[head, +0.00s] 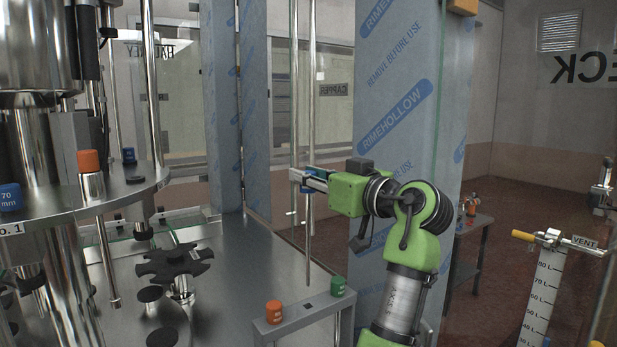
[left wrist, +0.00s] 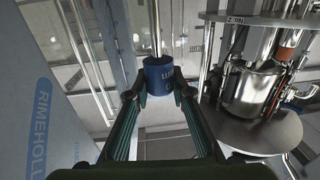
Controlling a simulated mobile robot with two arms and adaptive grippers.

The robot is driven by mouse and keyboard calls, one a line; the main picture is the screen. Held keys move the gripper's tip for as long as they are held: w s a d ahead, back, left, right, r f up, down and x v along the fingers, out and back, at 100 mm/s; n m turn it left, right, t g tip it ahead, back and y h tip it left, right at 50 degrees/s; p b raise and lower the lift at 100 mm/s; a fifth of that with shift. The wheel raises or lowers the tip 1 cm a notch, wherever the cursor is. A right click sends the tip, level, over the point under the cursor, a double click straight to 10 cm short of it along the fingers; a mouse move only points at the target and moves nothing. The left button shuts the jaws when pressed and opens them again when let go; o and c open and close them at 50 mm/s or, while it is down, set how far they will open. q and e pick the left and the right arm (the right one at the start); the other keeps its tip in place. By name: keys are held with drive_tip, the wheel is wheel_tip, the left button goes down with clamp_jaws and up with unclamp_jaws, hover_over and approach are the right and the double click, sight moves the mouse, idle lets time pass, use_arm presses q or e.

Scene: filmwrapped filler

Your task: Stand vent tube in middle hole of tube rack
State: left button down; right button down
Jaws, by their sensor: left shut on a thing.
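My left gripper (head: 313,180) is shut on the blue collar of the vent tube (head: 309,235), a long thin steel tube hanging upright. In the left wrist view, both fingers (left wrist: 160,94) close on the blue collar (left wrist: 158,76), with the tube running up from it. The tube rack (head: 296,317) is a steel bar at the bottom of the head view. An orange collar (head: 274,312) and a green collar (head: 338,286) sit at its ends. The dark middle hole (head: 307,307) between them is empty. The tube's lower tip appears just above this hole; the exact gap is unclear. My right gripper is out of view.
A round filler plate (head: 130,190) at left carries an orange-collared tube (head: 89,175) and a blue collar (head: 9,198). A black star wheel (head: 175,264) stands on the steel table (head: 235,245). Film-wrapped panels (head: 400,90) rise behind my arm.

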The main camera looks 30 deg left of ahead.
sight(309, 254)
use_arm(q)
wheel_tip(309, 254, down, 2)
drive_tip(key=shift+b, duration=0.7)
wheel_tip(309, 254, down, 25)
drive_tip(key=b, duration=2)
drive_tip(key=shift+r, duration=0.15)
idle(0.6)
drive_tip(key=shift+f+b, duration=0.25)
drive_tip(key=shift+b, duration=0.15)
idle(0.6)
drive_tip(key=c, duration=1.7)
unclamp_jaws()
wheel_tip(309, 254, up, 10)
